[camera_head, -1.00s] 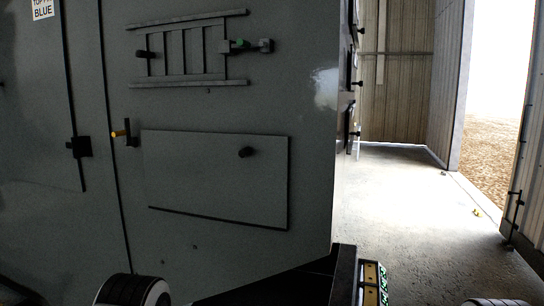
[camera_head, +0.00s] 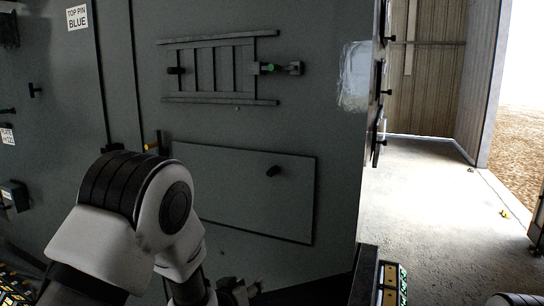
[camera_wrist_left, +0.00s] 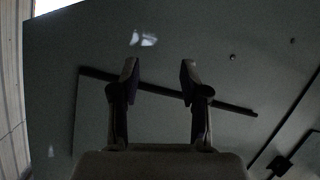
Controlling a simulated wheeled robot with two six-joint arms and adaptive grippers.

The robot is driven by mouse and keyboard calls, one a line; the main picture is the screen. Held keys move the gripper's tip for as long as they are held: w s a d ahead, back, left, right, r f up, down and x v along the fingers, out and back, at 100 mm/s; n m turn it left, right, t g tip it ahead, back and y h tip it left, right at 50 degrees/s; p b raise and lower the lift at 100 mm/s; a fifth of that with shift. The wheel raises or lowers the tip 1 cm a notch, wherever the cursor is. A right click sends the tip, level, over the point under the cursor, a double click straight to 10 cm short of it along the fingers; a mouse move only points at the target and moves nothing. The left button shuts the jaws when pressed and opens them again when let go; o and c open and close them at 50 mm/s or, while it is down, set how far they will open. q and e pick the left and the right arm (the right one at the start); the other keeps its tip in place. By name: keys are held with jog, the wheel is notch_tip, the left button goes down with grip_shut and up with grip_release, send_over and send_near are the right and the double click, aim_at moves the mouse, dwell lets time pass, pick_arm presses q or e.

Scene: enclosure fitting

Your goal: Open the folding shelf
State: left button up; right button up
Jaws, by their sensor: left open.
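A flat grey rectangular panel (camera_head: 255,200), which looks like the folding shelf, lies flat against the dark grey enclosure wall. The panel also shows in the left wrist view (camera_wrist_left: 150,125), with a dark strip along one edge crossing behind the fingers. My left gripper (camera_wrist_left: 159,66) is open, with nothing between its fingers. In the head view my left gripper (camera_head: 238,288) is low, by the panel's lower edge, partly hidden by my own arm. My right gripper is out of view.
A yellow-tipped handle (camera_head: 152,146) is left of the panel. A "TOP PIN BLUE" label (camera_head: 78,17) is at upper left. Open concrete floor (camera_head: 430,210) lies to the right.

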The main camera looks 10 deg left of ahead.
pick_arm(q)
notch_tip(320, 180, up, 18)
jog(key=w+d+r+m+t+p, duration=0.1)
jog(key=w+d+t+p, duration=0.1)
jog(key=w+t+p, duration=0.1)
jog(key=t+h, duration=0.1)
send_near(269, 176)
jog(key=w, duration=0.4)
jog(key=shift+m, duration=0.3)
jog(key=w+p, duration=0.1)
jog(key=w, duration=0.1)
jog(key=w+d+p, duration=0.1)
jog(key=w, duration=0.2)
jog(key=w+d+p, duration=0.1)
jog(key=w+p, duration=0.1)
jog(key=shift+w+d, duration=0.1)
jog(key=shift+w, duration=0.15)
grip_shut()
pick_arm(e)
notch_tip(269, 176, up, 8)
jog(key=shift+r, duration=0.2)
